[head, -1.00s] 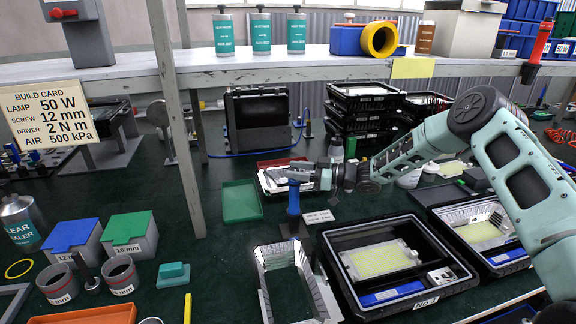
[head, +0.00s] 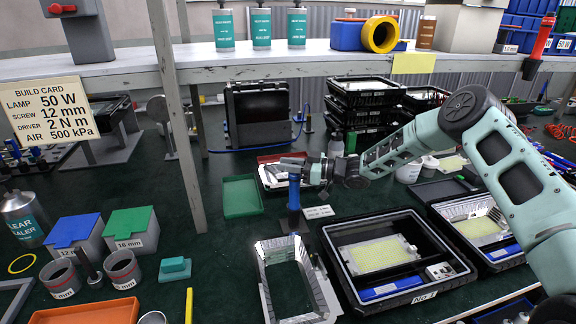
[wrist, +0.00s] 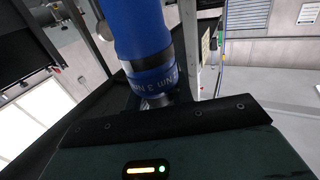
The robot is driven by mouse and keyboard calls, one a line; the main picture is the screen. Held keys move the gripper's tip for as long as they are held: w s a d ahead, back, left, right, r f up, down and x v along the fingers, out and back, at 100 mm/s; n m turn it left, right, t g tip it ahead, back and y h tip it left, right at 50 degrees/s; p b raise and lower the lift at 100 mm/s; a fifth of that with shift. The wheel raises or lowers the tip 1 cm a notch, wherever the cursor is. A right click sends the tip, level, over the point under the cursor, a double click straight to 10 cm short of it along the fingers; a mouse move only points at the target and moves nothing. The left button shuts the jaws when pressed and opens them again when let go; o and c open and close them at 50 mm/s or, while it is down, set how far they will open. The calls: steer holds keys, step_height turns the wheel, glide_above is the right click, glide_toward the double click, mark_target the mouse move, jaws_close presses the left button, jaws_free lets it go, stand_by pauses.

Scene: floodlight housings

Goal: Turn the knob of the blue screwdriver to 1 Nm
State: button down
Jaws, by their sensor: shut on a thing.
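The blue screwdriver (head: 293,200) stands upright in a dark stand (head: 291,228) behind the pale metal housing frame. My gripper (head: 294,166) is at its top end and shut on its knob; the fingers hide most of the knob. In the wrist view the screwdriver's blue body (wrist: 142,32) fills the upper middle. A darker blue ring (wrist: 148,68) on it carries white print, of which "3 N" is readable. The knob's exact setting cannot be told. A build card (head: 44,112) at left reads "DRIVER 2 N m".
The empty housing frame (head: 262,281) stands in front of the screwdriver, with a black case (head: 335,255) to its right. A green tray (head: 241,197) lies to the left. A shelf post (head: 182,130) rises further left, under the shelf (head: 300,66).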

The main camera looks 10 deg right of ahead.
steer(key=shift+t, duration=0.3)
steer(key=shift+w+d+m+t+h+b, duration=0.1)
steer(key=shift+d+m+t+h+b, duration=0.05)
steer(key=shift+m+t+h+b, duration=0.95)
steer(key=shift+w+d+m+t+h+b, duration=0.15)
steer(key=shift+m+t+h+b, duration=0.6)
steer(key=shift+m+t+h, duration=0.65)
steer(key=shift+w+d+m+t+h+b, duration=0.1)
steer(key=shift+m+t+h+b, duration=0.95)
steer(key=shift+h, duration=0.35)
steer(key=c, duration=1.2)
jaws_free()
steer(key=shift+c, duration=0.2)
steer(key=shift+d, duration=0.1)
steer(key=b+v, duration=0.3)
steer(key=v, duration=1.4)
steer(key=shift+s, duration=0.2)
